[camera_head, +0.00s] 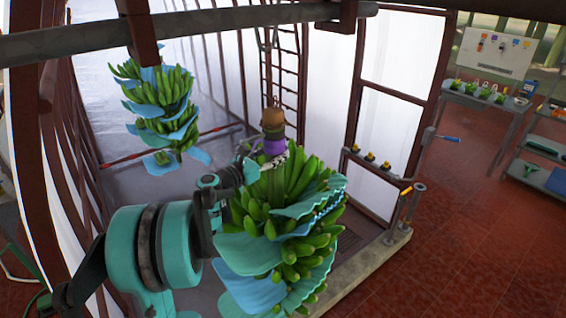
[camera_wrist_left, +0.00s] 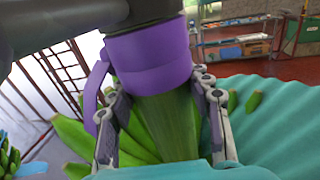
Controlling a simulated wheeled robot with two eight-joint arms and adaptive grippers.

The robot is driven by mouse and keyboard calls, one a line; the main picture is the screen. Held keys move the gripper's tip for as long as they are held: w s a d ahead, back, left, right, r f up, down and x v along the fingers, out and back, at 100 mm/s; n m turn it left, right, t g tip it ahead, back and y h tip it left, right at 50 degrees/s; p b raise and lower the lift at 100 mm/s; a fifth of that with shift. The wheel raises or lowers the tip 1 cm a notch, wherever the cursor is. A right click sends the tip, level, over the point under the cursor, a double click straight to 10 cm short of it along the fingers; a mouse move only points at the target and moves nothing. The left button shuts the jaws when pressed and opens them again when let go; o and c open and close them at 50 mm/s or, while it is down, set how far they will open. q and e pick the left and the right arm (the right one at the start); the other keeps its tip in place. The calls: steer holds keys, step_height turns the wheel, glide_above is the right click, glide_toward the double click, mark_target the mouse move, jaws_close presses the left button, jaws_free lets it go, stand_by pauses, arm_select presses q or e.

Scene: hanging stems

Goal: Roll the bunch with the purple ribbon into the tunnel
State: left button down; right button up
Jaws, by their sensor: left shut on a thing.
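The bunch with the purple ribbon (camera_head: 290,210) hangs at the middle of the head view, green bananas with blue sheets between the tiers. Its purple ribbon (camera_head: 273,146) wraps the stem below a brown top and also shows in the left wrist view (camera_wrist_left: 150,58). My left gripper (camera_head: 262,160) is at the stem just under the ribbon; in the wrist view its fingers (camera_wrist_left: 160,120) close on both sides of the green stem. The tunnel (camera_head: 205,75) has white sheet walls and dark red bars. My right gripper is not in view.
A second bunch (camera_head: 160,105) with blue sheets hangs inside the tunnel at left. A grey overhead rail (camera_head: 200,33) crosses the top. A red-tipped bar (camera_head: 170,147) spans the tunnel behind. A door frame (camera_head: 395,90) and low kerb (camera_head: 375,255) stand at right; red tiled floor is open beyond.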

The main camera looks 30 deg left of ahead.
arm_select(q)
steer(key=b, duration=0.1)
glide_above(257, 159)
steer(key=shift+w+a+f+n, duration=0.2)
steer(key=shift+f+n, duration=0.1)
steer(key=shift+w+a+f, duration=0.15)
steer(key=shift+w+a, duration=0.05)
steer(key=shift+a, duration=0.15)
steer(key=shift+s+d, duration=0.2)
steer(key=shift+d, duration=0.1)
steer(key=c, duration=1)
jaws_free()
steer(key=shift+s+d+r, duration=0.15)
steer(key=shift+d+r, duration=0.05)
steer(key=o, duration=0.3)
steer(key=shift+s+d+r, duration=0.1)
steer(key=shift+d, duration=0.1)
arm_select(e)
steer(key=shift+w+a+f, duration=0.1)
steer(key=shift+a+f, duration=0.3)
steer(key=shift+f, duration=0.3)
arm_select(q)
steer(key=shift+a, duration=0.1)
steer(key=shift+r, duration=0.1)
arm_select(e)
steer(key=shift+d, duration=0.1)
